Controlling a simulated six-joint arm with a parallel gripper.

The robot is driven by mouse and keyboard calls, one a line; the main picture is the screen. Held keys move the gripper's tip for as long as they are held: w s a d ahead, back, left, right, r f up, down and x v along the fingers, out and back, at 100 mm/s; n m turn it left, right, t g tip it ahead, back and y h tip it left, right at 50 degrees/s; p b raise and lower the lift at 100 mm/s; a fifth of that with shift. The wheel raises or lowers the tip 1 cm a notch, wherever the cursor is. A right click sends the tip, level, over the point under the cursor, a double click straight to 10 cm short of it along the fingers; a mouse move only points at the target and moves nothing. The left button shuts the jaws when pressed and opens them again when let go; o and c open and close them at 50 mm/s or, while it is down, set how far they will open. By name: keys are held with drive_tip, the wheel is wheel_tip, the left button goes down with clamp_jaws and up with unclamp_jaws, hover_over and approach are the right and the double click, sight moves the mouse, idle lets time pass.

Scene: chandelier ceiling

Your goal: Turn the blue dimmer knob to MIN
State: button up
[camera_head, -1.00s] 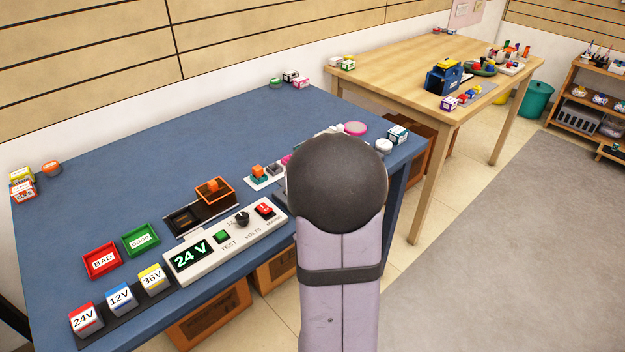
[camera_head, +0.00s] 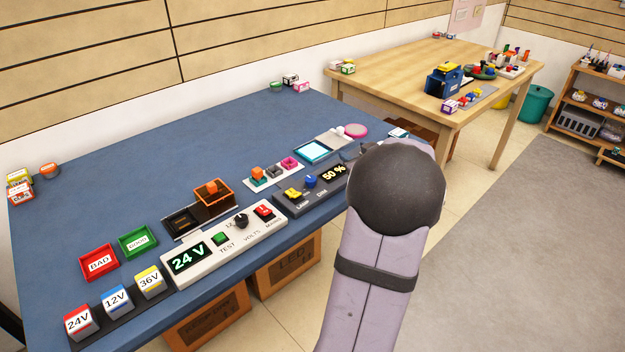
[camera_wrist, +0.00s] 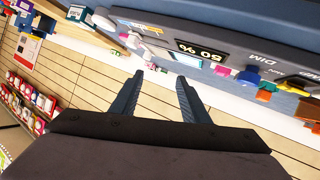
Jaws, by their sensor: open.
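The blue dimmer knob (camera_head: 310,181) sits on the dark dimmer panel (camera_head: 318,194) at the right front of the blue table. It stands between a yellow knob (camera_head: 293,194) and a display (camera_head: 334,174) reading "50 %". In the wrist view the blue knob (camera_wrist: 248,76) shows at upper right beside the display (camera_wrist: 202,50). My gripper (camera_wrist: 160,80) is open and empty, with its two fingers apart and away from the knob. In the head view my arm covers the area right of the panel, and the fingers are hidden.
Red (camera_head: 99,262) and green (camera_head: 138,240) trays and labelled blocks lie further left. A lit square pad (camera_head: 313,151) and a pink disc (camera_head: 357,131) lie behind the panel.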

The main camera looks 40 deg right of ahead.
sight(313, 178)
drive_tip(key=w+t+y, duration=0.1)
drive_tip(key=w+r+n+t+y, duration=0.1)
drive_tip(key=t+y, duration=0.1)
drive_tip(key=w+r+n+t+y, duration=0.1)
drive_tip(key=shift+w+a+t+y, duration=0.2)
drive_tip(key=shift+a+t+y, duration=0.1)
drive_tip(key=shift+t, duration=0.1)
drive_tip(key=s+a+f+n+y, duration=0.1)
drive_tip(key=s+a+f+y, duration=0.1)
drive_tip(key=y, duration=0.1)
drive_tip(key=s+a+f+n+y+b, duration=0.1)
drive_tip(key=s+a+f+n+y, duration=0.1)
drive_tip(key=a+f+y, duration=0.1)
drive_tip(key=s+a+f+n+y+b, duration=0.1)
drive_tip(key=s+a+f+n+y, duration=0.1)
drive_tip(key=shift+a+f+y, duration=0.35)
drive_tip(key=shift+y, duration=0.05)
drive_tip(key=shift+x, duration=3.75)
drive_tip(key=shift+c, duration=0.4)
drive_tip(key=c, duration=1)
